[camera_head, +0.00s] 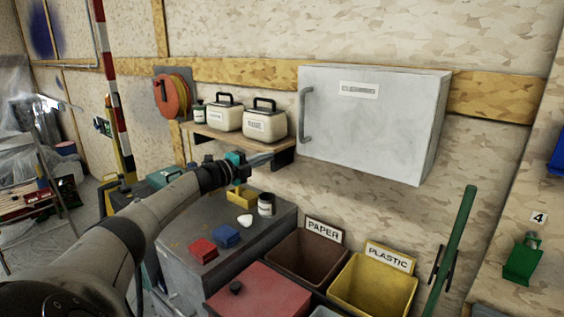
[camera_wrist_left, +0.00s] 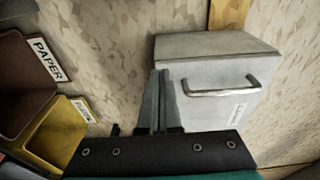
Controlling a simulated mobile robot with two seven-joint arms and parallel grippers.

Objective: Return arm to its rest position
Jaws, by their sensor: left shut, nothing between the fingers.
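My left arm reaches in from the lower left in the head view, and its gripper (camera_head: 262,159) is in front of the wooden shelf, left of the wall cabinet. The fingers are closed together with nothing between them. In the left wrist view the gripper (camera_wrist_left: 160,75) points up, its closed fingertips overlapping the near left edge of the cabinet in the picture; I cannot tell the gap. The grey cabinet (camera_head: 375,125) is shut, with a bar handle (camera_head: 306,115) on its left side. My right gripper is in neither view.
The wooden shelf (camera_head: 225,138) holds two cream boxes and a small jar. Below stands a grey cabinet top (camera_head: 185,228) with red, blue and yellow blocks. The paper bin (camera_head: 305,262) and plastic bin (camera_head: 372,287) stand right of it. A green pole (camera_head: 455,240) leans at the right.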

